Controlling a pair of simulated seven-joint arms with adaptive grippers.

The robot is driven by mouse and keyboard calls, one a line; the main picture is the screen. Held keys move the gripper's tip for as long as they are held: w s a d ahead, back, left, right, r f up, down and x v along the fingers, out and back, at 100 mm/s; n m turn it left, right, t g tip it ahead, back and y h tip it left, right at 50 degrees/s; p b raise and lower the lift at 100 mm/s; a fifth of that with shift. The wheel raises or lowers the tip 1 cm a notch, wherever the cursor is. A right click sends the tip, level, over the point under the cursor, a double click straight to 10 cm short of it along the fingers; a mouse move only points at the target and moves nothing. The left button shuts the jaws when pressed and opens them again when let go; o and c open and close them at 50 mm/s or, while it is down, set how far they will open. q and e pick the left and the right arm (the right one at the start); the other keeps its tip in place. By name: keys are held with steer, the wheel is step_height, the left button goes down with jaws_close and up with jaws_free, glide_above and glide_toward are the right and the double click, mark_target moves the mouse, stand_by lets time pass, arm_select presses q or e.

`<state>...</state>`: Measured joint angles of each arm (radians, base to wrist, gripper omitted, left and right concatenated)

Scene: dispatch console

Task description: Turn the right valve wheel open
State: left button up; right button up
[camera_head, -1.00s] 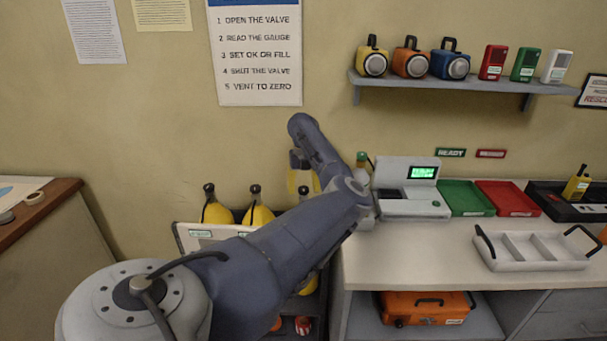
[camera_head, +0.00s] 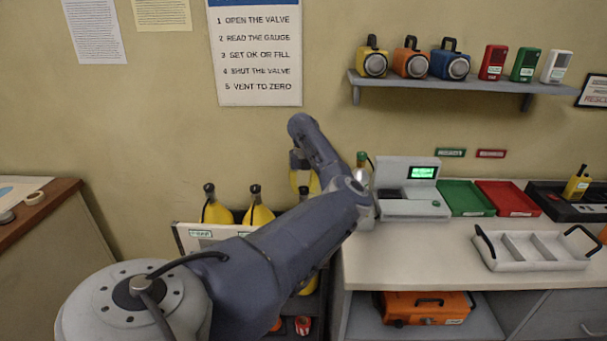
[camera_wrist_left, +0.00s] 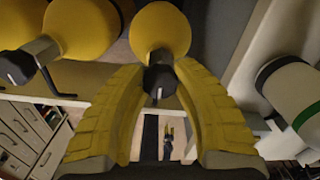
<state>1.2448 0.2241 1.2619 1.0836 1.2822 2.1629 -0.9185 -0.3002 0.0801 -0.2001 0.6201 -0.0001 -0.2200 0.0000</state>
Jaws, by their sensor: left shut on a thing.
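The right yellow cylinder (camera_wrist_left: 160,28) has a dark valve wheel (camera_wrist_left: 159,82) at its neck end, seen in the left wrist view. My left gripper (camera_wrist_left: 160,76) has its yellow ribbed fingers on either side of this wheel and is shut on it. In the head view, my left gripper (camera_head: 304,180) is above the right cylinder, partly hidden by my arm. The left cylinder (camera_head: 216,213) and middle cylinder (camera_head: 259,214) stand beside it with dark valve wheels on top.
A white rack panel (camera_head: 200,234) is in front of the cylinders. On the counter to the right are a grey gauge unit (camera_head: 408,190) with a lit green screen, a green tray (camera_head: 466,198), a red tray (camera_head: 508,198) and a divided tray (camera_head: 520,264).

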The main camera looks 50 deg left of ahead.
arm_select(q)
steer(key=n, duration=0.9)
steer(key=shift+s+n, duration=0.15)
steer(key=shift+n, duration=0.15)
steer(key=n, duration=0.5)
steer(key=shift+s, duration=0.1)
steer(key=shift+n, duration=2.4)
jaws_close()
steer(key=o, duration=1.3)
jaws_free()
steer(key=shift+r, duration=0.1)
